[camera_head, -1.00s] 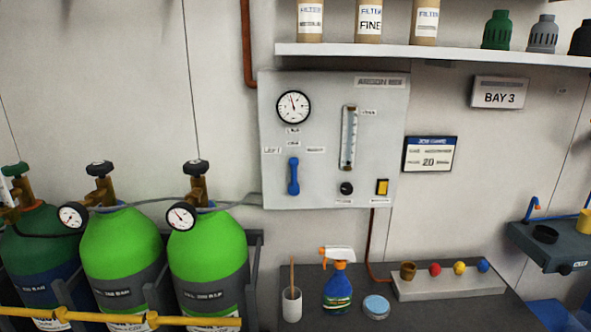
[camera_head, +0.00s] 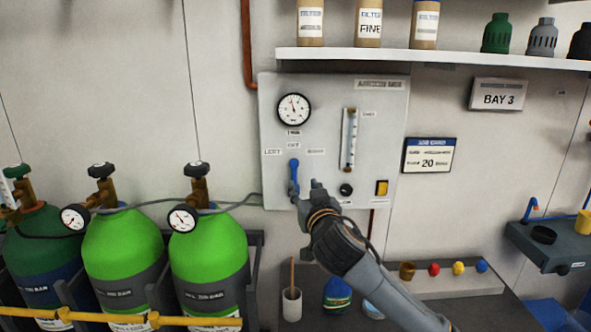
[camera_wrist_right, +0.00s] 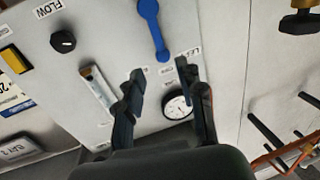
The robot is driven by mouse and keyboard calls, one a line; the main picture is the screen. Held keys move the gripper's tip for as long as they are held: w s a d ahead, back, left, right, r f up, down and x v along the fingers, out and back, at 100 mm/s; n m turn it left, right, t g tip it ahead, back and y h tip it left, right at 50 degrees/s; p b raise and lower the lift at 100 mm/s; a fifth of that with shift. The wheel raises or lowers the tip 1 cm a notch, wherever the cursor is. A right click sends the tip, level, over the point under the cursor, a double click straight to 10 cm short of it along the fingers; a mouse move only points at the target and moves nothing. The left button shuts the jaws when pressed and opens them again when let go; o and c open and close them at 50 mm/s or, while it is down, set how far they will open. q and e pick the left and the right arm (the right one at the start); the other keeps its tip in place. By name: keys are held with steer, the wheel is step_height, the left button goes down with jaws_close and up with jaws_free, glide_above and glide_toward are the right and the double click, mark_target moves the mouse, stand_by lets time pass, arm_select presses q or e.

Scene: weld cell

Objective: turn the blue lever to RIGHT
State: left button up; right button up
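The blue lever (camera_head: 294,172) is on the grey argon panel (camera_head: 382,112) and stands upright, in line with the OFF label above it. The LEFT label is to its upper left, with another label to its upper right. My right gripper (camera_head: 308,188) is in front of the panel, just right of the lever's lower end. In the right wrist view the picture is turned over; the lever (camera_wrist_right: 152,30) lies beyond the two spread, empty fingers (camera_wrist_right: 162,78), apart from them. My left gripper is out of view.
A gauge (camera_head: 294,109), flow tube (camera_head: 349,139), black knob (camera_head: 346,189) and yellow switch (camera_head: 382,187) share the panel. Green cylinders (camera_head: 207,250) stand left. A shelf (camera_head: 430,57) is above.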

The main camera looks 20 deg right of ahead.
mark_target(295, 171)
steer(key=w, duration=0.3)
steer(key=w+p, duration=0.1)
steer(key=w, duration=0.1)
steer(key=w+p, duration=0.1)
steer(key=w, duration=0.2)
steer(key=shift+w+d+r, duration=0.1)
steer(key=shift+w+d, duration=0.2)
steer(key=shift+w+d+p, duration=0.1)
steer(key=shift+w+p, duration=0.25)
steer(key=shift+w, duration=0.3)
jaws_close()
